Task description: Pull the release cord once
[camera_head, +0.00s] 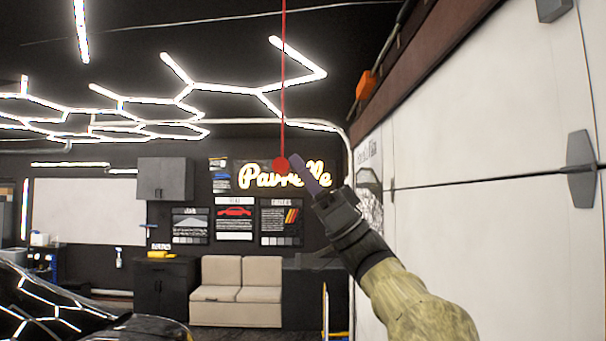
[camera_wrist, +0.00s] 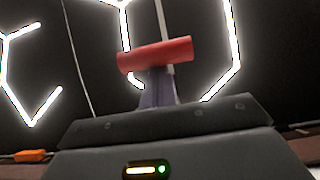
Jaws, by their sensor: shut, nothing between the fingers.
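The red release cord (camera_head: 283,80) hangs straight down from the top of the head view. It ends in a red handle (camera_head: 281,166), seen just left of my fingertips. In the wrist view the handle (camera_wrist: 180,51) is a red cylinder lying crosswise, slightly tilted, over the tips of my fingers. My gripper (camera_head: 297,161) points up and to the left, its fingers shut with nothing held between them. It also shows in the wrist view (camera_wrist: 157,80), where the handle hides the fingertips. I cannot tell whether the fingers touch the handle.
A large white panelled door or wall (camera_head: 480,130) with dark hinges stands close on the right, beside my arm. An orange object (camera_head: 365,85) sits high along its edge. A beige sofa (camera_head: 236,291), a dark cabinet (camera_head: 165,287) and a glossy black car (camera_head: 60,305) are farther off.

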